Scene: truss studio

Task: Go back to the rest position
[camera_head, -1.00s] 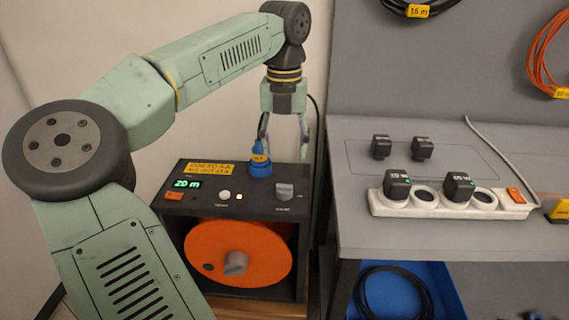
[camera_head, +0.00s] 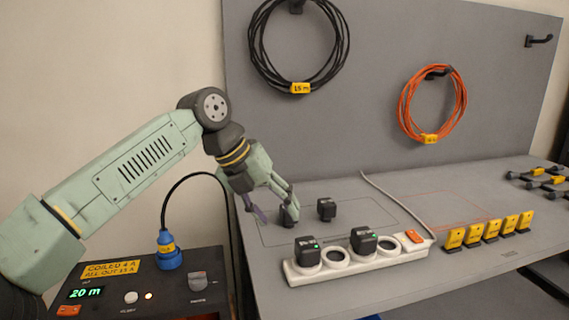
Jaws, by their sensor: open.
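My gripper (camera_head: 273,218) is over the left part of the grey bench, its fingers pointing down and apart. A small black plug-in block (camera_head: 290,215) stands at the right fingertip and is partly covered by it; I cannot tell whether they touch. I see nothing lifted in the fingers. My arm reaches in from the left side of the view, above the black reel box.
A second black block (camera_head: 326,208) stands nearby. A white power strip (camera_head: 305,276) holds two black chargers. The reel box (camera_head: 183,290) has a blue plug (camera_head: 168,255) in it. Yellow tags (camera_head: 490,230) stand right. Black (camera_head: 298,50) and orange (camera_head: 430,105) cables hang behind.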

